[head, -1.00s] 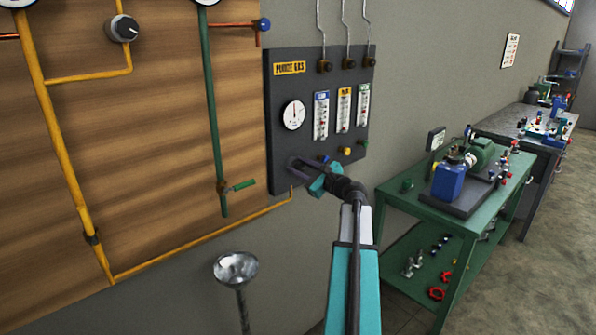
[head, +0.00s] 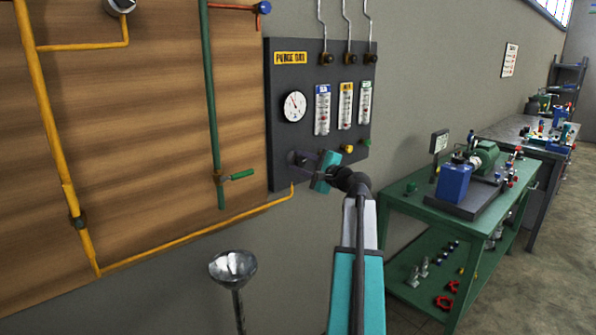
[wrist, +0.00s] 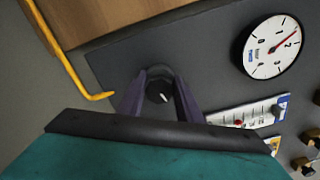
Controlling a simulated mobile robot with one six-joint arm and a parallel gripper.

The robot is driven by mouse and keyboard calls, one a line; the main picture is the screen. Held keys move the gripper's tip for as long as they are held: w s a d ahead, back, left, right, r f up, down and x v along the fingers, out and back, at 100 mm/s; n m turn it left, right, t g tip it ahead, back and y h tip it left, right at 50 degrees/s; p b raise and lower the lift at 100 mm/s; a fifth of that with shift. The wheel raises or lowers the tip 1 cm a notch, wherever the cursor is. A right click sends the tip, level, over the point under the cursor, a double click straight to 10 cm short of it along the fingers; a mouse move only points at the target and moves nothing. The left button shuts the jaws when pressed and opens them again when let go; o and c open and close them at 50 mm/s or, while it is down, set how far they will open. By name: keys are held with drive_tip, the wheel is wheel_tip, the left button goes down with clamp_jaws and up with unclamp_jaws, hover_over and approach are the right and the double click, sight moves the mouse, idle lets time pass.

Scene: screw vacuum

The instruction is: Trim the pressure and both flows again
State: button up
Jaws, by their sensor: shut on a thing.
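The dark purge gas panel (head: 284,172) hangs on the wall. Its white round pressure gauge (head: 293,106) shows large in the wrist view (wrist: 272,47), with a red needle near the 2. My gripper (head: 300,158) is at the panel's lower left, shut on the black regulator knob (wrist: 158,92) below the gauge. A white mark shows on the knob. Three flow tubes stand right of the gauge: blue-labelled (head: 322,115), yellow-labelled (head: 345,108) and green-labelled (head: 364,103). The yellow knob (head: 347,149) and green knob (head: 366,143) show; my gripper hides the place under the blue-labelled tube.
A wooden board (head: 140,130) with yellow and green pipes is left of the panel. A metal funnel (head: 233,264) stands below. A green cart (head: 408,204) with a pump is at the right, close to my arm.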

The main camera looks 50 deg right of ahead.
drive_tip(key=shift+n+b, duration=0.5)
drive_tip(key=shift+n, duration=0.1)
drive_tip(key=o, duration=1)
drive_tip(key=shift+w, duration=0.1)
drive_tip(key=shift+o, duration=0.2)
drive_tip(key=s+a+b, duration=0.1)
drive_tip(key=s, duration=1.3)
drive_tip(key=shift+w, duration=0.1)
